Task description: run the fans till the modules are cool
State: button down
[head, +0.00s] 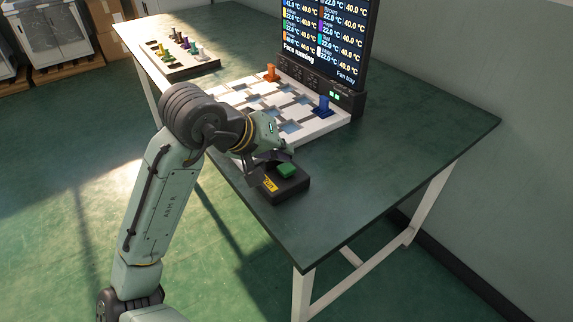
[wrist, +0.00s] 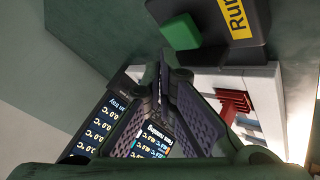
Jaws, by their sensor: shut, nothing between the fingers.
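A black box (head: 292,190) with a green button (head: 287,171) and a yellow label sits near the table's front edge. The display (head: 327,38) reads "Fans running" and lists 22.0 °C and 40.0 °C values. An orange module (head: 271,73) and a blue module (head: 323,105) stand on the white fan tray (head: 322,125). A red piece (wrist: 236,102) shows in the wrist view.
A rack (head: 196,68) with several coloured modules lies at the table's back left. The dark green table (head: 400,130) is clear to the right. A wall runs behind the table. Cartons (head: 110,42) and grey cabinets (head: 45,35) stand at the far left.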

aim_at(283, 166)
jog(key=shift+r+p, duration=2.45)
jog(key=shift+r, duration=0.1)
jog(key=shift+f, duration=0.1)
